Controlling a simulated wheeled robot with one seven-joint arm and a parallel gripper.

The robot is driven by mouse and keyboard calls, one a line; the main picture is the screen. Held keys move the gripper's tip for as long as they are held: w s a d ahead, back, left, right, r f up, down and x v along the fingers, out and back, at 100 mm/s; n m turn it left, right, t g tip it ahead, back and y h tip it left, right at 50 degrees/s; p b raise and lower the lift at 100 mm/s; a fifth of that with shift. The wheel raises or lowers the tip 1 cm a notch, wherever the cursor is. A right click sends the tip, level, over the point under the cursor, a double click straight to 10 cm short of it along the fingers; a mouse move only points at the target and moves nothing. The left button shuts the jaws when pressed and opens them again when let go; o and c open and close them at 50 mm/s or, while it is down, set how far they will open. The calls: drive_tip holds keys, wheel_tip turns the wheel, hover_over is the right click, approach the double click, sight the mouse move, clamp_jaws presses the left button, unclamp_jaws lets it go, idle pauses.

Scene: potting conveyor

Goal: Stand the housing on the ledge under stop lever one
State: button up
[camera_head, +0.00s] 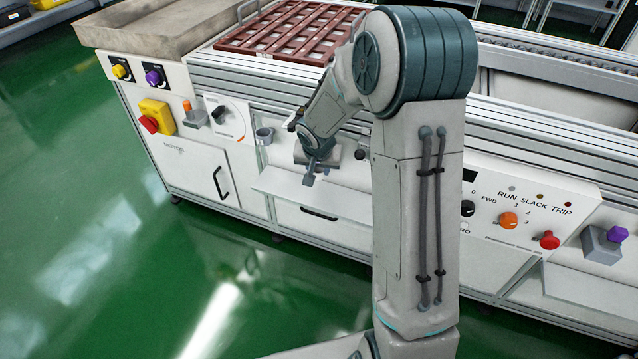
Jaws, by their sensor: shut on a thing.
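My gripper (312,170) is at the end of my arm, left of the arm's upright link, low in front of the white machine front. It points down over the white ledge (285,188). It is shut on a small grey piece, apparently the housing (318,157), which is mostly hidden by the fingers and wrist. I cannot tell whether the piece touches the ledge. A dark round knob (360,154) sits on the panel just right of the gripper. I cannot tell which part is stop lever one, and my arm hides part of the panel.
A small grey cup (264,136) is fixed to the panel left of the gripper. A red-brown grid tray (285,32) lies on top. A control panel (520,205) with knobs is at right, a yellow and red emergency switch (156,118) at left. The green floor in front is clear.

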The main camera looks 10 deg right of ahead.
drive_tip(key=f+b, duration=0.1)
drive_tip(key=f, duration=0.2)
drive_tip(key=f+b, duration=0.2)
drive_tip(key=f, duration=0.1)
drive_tip(key=shift+s+a+f, duration=0.15)
drive_tip(key=shift+s, duration=0.05)
drive_tip(key=shift+w+f, duration=0.2)
drive_tip(key=shift+f, duration=0.15)
drive_tip(key=shift+f, duration=0.15)
drive_tip(key=o, duration=0.9)
drive_tip(key=shift+o, duration=0.2)
